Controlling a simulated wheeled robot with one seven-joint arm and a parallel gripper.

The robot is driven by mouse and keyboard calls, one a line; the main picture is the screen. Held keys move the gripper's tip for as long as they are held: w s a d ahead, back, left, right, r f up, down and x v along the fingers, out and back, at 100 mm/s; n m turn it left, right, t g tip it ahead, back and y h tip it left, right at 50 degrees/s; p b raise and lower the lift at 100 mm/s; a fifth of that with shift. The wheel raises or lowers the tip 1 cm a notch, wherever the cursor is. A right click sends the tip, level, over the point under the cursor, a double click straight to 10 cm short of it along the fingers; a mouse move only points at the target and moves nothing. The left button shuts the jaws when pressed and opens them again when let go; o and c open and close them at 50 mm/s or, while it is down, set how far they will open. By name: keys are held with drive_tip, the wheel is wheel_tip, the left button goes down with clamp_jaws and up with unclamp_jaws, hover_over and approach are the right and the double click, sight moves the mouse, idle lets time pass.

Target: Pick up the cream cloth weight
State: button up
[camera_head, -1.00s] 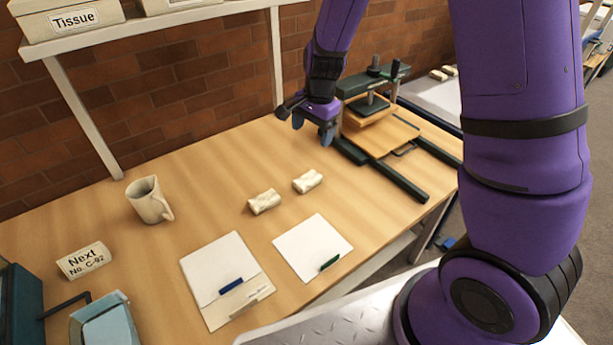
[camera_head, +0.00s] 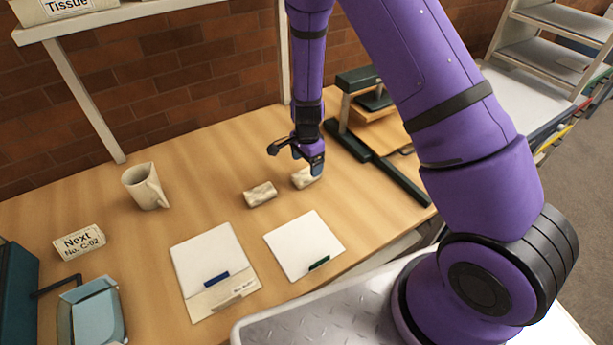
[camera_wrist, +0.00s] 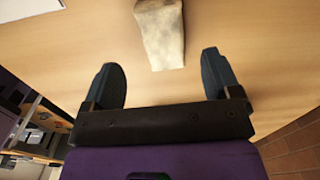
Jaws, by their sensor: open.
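Two cream cloth weights lie on the wooden table in the head view, a left one (camera_head: 260,195) and a right one (camera_head: 303,179). My gripper (camera_head: 307,164) points down over the right weight and partly hides it. In the wrist view one cream weight (camera_wrist: 162,32) shows at the top centre. Its near end reaches between the open fingertips of my gripper (camera_wrist: 160,66) in the picture, with space on both sides. The fingers hold nothing. I cannot tell the exact height of the fingertips above the weight.
A press (camera_head: 350,117) with dark rails stands right of my gripper. Two white folders (camera_head: 203,258) (camera_head: 300,245) lie in front, with a blue and a green strip. A mug (camera_head: 145,186) and a label block (camera_head: 79,242) are at left. A shelf (camera_head: 120,14) hangs above.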

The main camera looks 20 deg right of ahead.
sight(307, 173)
drive_tip(key=shift+w+f, duration=0.15)
drive_tip(key=shift+f, duration=1.3)
drive_tip(key=shift+w+f, duration=0.1)
drive_tip(key=shift+f, duration=1.35)
drive_tip(key=c, duration=1.3)
